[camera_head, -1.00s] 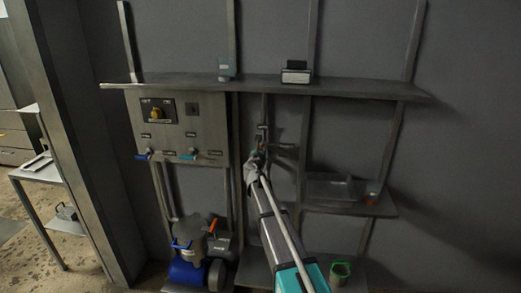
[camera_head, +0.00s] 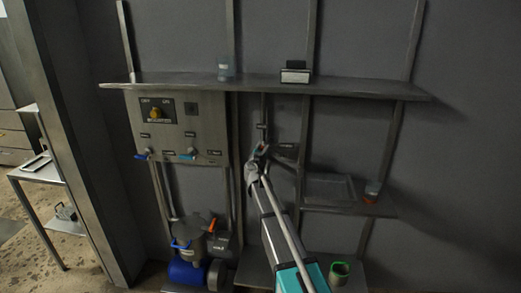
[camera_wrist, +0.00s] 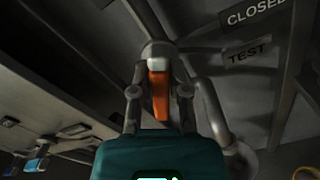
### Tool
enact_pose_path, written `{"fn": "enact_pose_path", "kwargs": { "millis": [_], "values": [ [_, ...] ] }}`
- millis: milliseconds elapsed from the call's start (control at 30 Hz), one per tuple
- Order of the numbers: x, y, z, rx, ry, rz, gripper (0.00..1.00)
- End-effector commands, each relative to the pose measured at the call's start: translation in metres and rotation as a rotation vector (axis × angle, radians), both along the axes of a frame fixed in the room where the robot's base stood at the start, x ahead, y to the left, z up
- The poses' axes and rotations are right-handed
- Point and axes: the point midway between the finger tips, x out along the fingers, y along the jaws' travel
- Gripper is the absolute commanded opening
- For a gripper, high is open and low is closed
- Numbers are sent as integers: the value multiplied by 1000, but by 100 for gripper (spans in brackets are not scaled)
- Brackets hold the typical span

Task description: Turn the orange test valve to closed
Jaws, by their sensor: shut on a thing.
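The orange test valve's lever (camera_wrist: 160,92) shows in the wrist view, hanging from a pale rounded fitting on a grey pipe. The fingers of my gripper (camera_wrist: 160,98) stand on both sides of the lever and are shut on it. A "TEST" label (camera_wrist: 249,55) and a "CLOSED" label (camera_wrist: 256,14) are to the right of the valve. In the head view my gripper (camera_head: 257,157) is at the pipework below the shelf. It hides most of the valve there, so the lever's angle is hard to tell.
A long shelf (camera_head: 180,79) runs above the valve. A control panel (camera_head: 178,108) with a yellow knob and blue-handled valves is at left. A blue pump unit (camera_head: 187,272) stands below it. A lower shelf (camera_head: 340,209) with a clear tray is at right, close to my arm.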

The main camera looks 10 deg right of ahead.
Motion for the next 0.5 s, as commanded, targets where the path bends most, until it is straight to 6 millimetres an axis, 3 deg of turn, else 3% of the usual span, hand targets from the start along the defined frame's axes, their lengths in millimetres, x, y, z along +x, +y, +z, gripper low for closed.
{"fn": "enact_pose_path", "kwargs": {
  "millis": [500],
  "values": [
    [-1,-5,-5,469,-152,0,0]
  ]
}}
